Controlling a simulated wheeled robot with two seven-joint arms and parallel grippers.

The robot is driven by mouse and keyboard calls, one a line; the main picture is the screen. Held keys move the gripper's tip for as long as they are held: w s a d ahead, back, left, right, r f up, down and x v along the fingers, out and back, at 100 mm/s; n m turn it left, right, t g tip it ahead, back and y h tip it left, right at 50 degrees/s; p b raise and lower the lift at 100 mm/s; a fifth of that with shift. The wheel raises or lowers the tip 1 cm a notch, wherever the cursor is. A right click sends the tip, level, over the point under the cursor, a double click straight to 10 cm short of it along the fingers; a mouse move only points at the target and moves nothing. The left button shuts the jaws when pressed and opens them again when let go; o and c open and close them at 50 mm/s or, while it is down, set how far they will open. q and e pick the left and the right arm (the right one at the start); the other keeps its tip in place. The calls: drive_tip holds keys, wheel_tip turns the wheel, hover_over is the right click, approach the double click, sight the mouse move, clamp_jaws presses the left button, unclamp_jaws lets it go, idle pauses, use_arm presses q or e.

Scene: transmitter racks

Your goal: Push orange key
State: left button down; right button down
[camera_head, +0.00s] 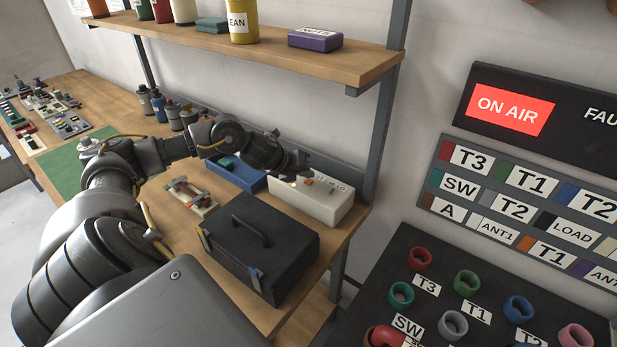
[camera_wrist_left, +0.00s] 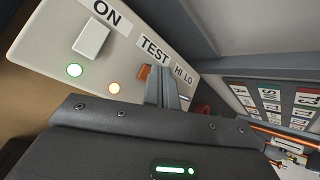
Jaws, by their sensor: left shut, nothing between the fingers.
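The white box (camera_head: 322,207) stands on the wooden bench in the head view. The orange key (camera_wrist_left: 143,73) is on its panel under the TEST label and is partly covered by my fingers in the left wrist view. My left gripper (camera_head: 303,168) is above the box; it also shows in the left wrist view (camera_wrist_left: 168,76). Its fingers are shut and empty, with their tips beside the orange key. I cannot tell whether they touch it. A white key (camera_wrist_left: 91,39) sits under the ON label. My right gripper is not in view.
A shelf (camera_head: 290,58) runs above, with a grey post (camera_head: 382,130) at right.

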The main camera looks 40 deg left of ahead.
use_arm(q)
wheel_tip(320, 180, up, 6)
drive_tip(key=p, duration=0.4)
drive_tip(key=shift+p, duration=0.35)
idle(0.5)
